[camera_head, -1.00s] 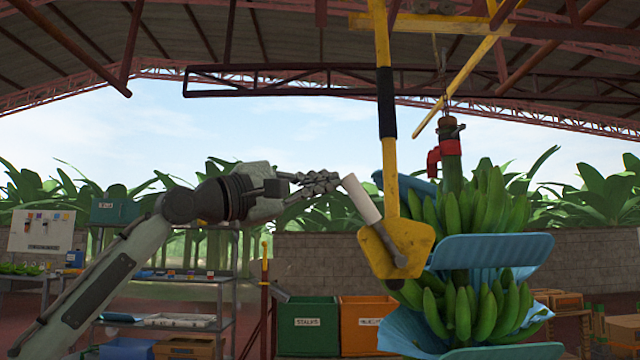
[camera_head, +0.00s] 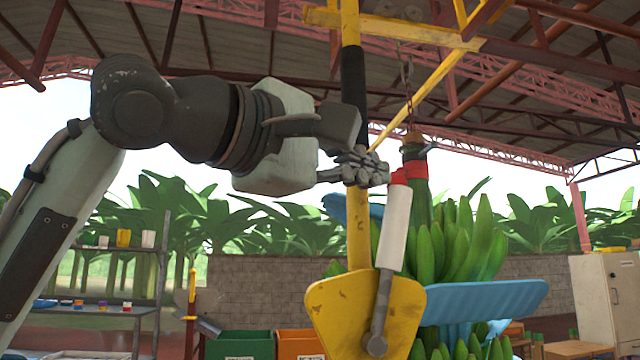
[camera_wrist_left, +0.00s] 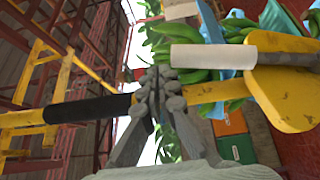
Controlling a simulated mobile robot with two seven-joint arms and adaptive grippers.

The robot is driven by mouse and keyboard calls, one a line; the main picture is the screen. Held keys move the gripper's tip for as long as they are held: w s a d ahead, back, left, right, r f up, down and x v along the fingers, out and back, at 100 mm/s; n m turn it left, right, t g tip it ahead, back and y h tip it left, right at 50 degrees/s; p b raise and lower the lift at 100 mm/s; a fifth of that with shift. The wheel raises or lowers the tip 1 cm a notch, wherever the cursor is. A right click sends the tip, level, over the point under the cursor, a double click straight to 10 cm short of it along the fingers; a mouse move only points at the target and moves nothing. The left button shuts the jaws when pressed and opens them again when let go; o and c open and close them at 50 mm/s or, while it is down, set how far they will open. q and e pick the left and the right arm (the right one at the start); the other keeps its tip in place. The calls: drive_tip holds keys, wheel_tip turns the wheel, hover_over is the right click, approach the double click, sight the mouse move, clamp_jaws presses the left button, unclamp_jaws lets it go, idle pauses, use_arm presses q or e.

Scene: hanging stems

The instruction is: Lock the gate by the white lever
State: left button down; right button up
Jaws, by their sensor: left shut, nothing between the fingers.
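The white lever (camera_head: 395,230) stands nearly upright, leaning slightly right, its grey lower end on the yellow plate (camera_head: 345,310) of the gate's yellow bar. My left gripper (camera_head: 378,172) is shut and empty. Its fingertips cross in front of the yellow bar, just above and left of the lever's top end. In the left wrist view the lever (camera_wrist_left: 210,56) lies beside my shut fingertips (camera_wrist_left: 163,88); I cannot tell whether they touch. My right gripper is out of view.
A green banana bunch (camera_head: 455,240) with blue pads (camera_head: 485,302) hangs behind and right of the plate. A black sleeve (camera_head: 354,80) covers part of the bar above my gripper. A green bin (camera_head: 240,345) and an orange bin (camera_head: 300,343) stand low behind.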

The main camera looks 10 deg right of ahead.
use_arm(q)
drive_tip(key=d+f, duration=0.1)
drive_tip(key=d, duration=0.6)
drive_tip(key=shift+s+f+b, duration=0.15)
drive_tip(key=shift+f+b, duration=0.05)
drive_tip(key=shift+b, duration=0.15)
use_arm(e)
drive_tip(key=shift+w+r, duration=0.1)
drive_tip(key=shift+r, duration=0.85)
use_arm(q)
drive_tip(key=shift+d, duration=0.1)
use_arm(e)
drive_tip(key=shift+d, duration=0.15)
